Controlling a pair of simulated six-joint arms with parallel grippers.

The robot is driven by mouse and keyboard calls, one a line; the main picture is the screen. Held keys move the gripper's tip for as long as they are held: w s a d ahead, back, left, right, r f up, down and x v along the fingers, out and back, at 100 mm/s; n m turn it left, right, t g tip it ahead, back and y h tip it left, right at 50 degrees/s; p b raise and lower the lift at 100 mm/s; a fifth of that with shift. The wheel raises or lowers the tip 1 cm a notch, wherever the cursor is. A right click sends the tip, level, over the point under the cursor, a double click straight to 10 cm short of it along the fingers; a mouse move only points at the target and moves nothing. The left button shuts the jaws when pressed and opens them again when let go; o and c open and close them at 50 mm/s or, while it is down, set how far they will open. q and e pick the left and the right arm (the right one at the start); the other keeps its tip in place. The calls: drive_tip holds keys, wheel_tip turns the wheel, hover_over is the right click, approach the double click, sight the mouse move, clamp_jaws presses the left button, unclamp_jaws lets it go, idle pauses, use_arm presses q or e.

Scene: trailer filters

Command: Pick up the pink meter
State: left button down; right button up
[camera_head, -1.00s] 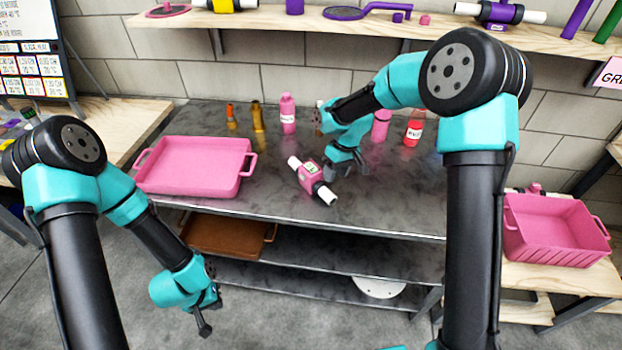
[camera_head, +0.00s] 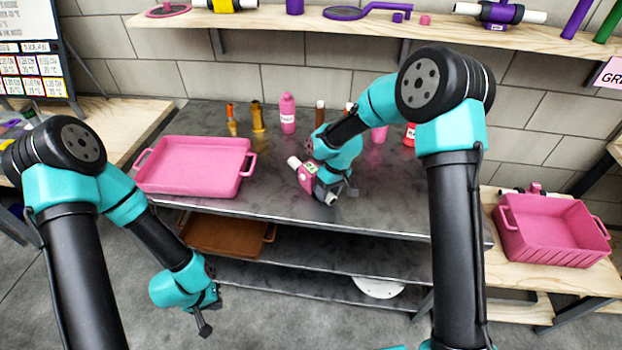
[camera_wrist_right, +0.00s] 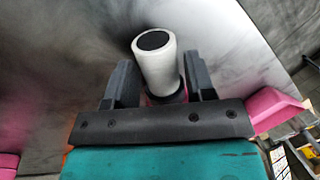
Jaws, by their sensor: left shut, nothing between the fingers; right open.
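The pink meter (camera_head: 307,176), with white pipe ends and a small display, lies on the dark metal table (camera_head: 230,205) right of the pink tray. My right gripper (camera_head: 337,190) is over its near right end and hides part of it. In the right wrist view, the meter's white end (camera_wrist_right: 157,62) stands between the two open fingers (camera_wrist_right: 158,85), with a gap on each side. A little pink shows behind it. My left gripper (camera_head: 206,318) is shut and empty, low in front of the table at the left.
A pink tray (camera_head: 245,185) sits left of the meter. Several bottles, including a pink bottle (camera_head: 288,114), stand at the table's back. A pink bin (camera_head: 555,255) is on the wooden bench at right. A shelf (camera_head: 400,28) runs along the wall above.

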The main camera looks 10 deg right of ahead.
drive_tip(key=shift+x, duration=0.8)
drive_tip(key=shift+c, duration=0.2)
drive_tip(key=c, duration=0.8)
drive_tip(key=shift+c, duration=0.2)
drive_tip(key=shift+r, duration=0.1)
drive_tip(key=shift+r, duration=0.65)
wheel_tip(320, 180, up, 2)
drive_tip(key=s+a, duration=0.1)
drive_tip(key=s, duration=0.4)
drive_tip(key=s+a+r, duration=0.1)
drive_tip(key=s, duration=0.4)
drive_tip(key=s+a, duration=0.1)
drive_tip(key=s, duration=0.4)
drive_tip(key=shift+s+a+r, duration=0.25)
drive_tip(key=shift+s+a, duration=0.05)
